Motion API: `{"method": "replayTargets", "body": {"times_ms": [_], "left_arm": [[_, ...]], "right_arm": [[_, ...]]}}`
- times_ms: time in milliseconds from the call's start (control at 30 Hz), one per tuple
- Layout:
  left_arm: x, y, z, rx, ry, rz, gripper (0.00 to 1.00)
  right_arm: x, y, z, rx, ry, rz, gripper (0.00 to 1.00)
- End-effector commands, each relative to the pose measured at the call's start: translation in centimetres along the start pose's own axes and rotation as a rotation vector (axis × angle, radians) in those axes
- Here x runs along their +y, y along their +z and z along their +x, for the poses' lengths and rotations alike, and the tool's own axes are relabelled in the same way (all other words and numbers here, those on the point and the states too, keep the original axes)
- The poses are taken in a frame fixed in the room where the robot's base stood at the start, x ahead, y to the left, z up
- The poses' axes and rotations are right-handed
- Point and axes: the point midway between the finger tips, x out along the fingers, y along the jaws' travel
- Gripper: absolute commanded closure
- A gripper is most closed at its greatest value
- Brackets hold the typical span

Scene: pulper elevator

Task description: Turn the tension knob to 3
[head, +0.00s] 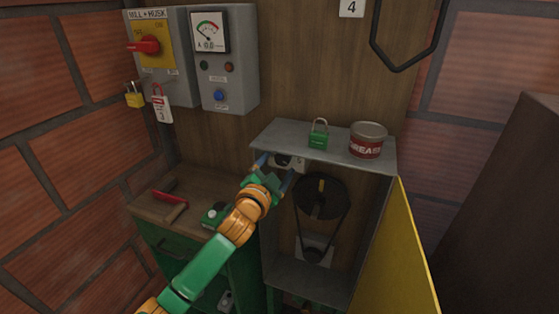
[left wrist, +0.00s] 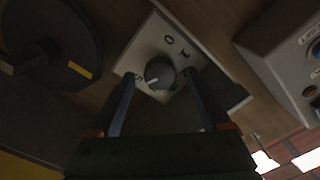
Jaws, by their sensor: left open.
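The tension knob (left wrist: 160,72) is a round dark grey knob on a pale plate (left wrist: 150,40) with a few dark marks, too small to read surely. Its white pointer line points to the lower left in the left wrist view. My left gripper (left wrist: 161,76) is open, with one finger on each side of the knob; I cannot tell if they touch it. In the head view, my left gripper (head: 277,166) reaches under the cabinet's top, in front of the plate (head: 291,161), and partly hides it. My right gripper is not in view.
The open cabinet (head: 335,280) holds a belt and pulley (head: 320,198); its yellow door (head: 400,260) hangs open at right. A green padlock (head: 318,140) and a grease tin (head: 367,140) stand on top. A wooden bench (head: 150,200) with red-handled tools is at left.

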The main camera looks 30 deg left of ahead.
Motion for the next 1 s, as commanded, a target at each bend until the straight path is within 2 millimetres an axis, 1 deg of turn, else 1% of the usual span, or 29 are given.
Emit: {"method": "replayTargets", "body": {"times_ms": [100, 333, 367, 400, 467, 500, 567, 600, 633, 667, 867, 1000], "left_arm": [[-0.03, -0.01, 0.68, -0.001, 0.0, 0.0, 0.19], [0.05, 0.02, 0.77, 0.0, 0.001, 0.0, 0.19], [0.05, 0.03, 0.77, 0.0, 0.001, -0.001, 0.24], [0.06, 0.03, 0.76, 0.0, 0.001, -0.001, 0.35], [0.06, 0.03, 0.76, 0.0, 0.001, -0.001, 0.51], [0.06, 0.03, 0.76, 0.0, 0.001, -0.001, 0.62], [0.07, 0.03, 0.76, 0.0, 0.001, -0.001, 0.78], [0.07, 0.03, 0.75, 0.0, 0.001, -0.001, 0.89], [0.07, 0.04, 0.75, 0.0, 0.001, -0.001, 0.97], [0.07, 0.04, 0.75, -0.001, 0.001, -0.001, 1.0], [0.08, 0.02, 0.75, -0.001, 0.002, -0.018, 1.0], [0.05, -0.02, 0.76, -0.001, 0.002, -0.067, 1.0]], "right_arm": [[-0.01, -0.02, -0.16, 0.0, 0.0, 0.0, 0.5], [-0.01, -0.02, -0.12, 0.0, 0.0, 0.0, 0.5], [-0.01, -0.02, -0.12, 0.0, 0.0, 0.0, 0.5], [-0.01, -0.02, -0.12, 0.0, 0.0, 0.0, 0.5], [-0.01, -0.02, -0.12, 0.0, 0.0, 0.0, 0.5], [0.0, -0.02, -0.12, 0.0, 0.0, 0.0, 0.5], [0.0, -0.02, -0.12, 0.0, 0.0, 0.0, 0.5], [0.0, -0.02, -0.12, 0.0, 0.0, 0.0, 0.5], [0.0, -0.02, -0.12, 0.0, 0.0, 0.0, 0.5], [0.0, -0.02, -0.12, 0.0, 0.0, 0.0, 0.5], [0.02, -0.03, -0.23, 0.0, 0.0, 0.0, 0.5], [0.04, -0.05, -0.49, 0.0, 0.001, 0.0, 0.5]]}}
